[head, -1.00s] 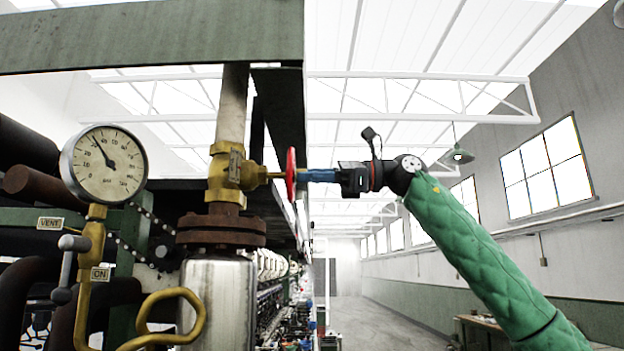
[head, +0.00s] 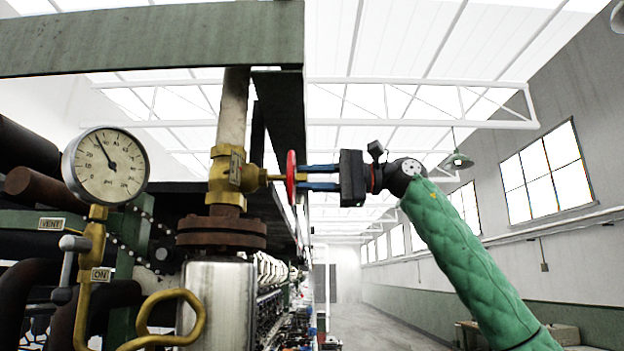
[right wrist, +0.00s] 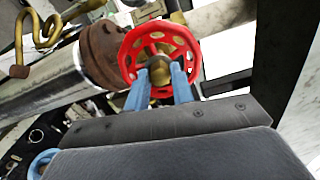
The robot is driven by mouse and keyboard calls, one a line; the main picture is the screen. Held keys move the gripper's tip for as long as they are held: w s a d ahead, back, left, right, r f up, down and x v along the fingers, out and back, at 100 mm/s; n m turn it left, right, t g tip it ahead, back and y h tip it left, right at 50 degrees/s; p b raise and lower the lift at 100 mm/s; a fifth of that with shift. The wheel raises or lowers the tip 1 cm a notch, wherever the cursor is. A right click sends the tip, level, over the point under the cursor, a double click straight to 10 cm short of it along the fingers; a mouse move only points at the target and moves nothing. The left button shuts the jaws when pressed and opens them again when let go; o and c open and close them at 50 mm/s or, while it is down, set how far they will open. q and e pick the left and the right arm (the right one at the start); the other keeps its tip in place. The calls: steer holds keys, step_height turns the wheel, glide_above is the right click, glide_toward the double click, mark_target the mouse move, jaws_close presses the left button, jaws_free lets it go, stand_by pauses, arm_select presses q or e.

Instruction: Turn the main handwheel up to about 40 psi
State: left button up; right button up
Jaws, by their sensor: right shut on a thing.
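The red main handwheel (head: 291,178) stands edge-on at the end of the brass valve (head: 226,176) in the head view; its face with holes shows in the right wrist view (right wrist: 134,45). My right gripper (head: 302,178) comes from the right, its two blue fingers reaching the wheel. In the right wrist view the fingertips (right wrist: 160,70) lie at the wheel on both sides of its brass hub, and the gripper is shut on the wheel. The round pressure gauge (head: 106,180) at left has its needle pointing up and left, close to the 40 mark. My left gripper is not in view.
A rusty flange (head: 221,232) and a shiny cylinder (head: 218,300) sit below the valve. A bent brass pipe (head: 172,333) and a lever cock (head: 72,246) stand below the gauge. A green beam (head: 150,38) crosses above. The aisle at right is open.

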steer(key=o, duration=0.9)
steer(key=shift+w+a, duration=0.1)
steer(key=shift+c, duration=0.2)
steer(key=d, duration=0.7)
steer(key=shift+f, duration=0.1)
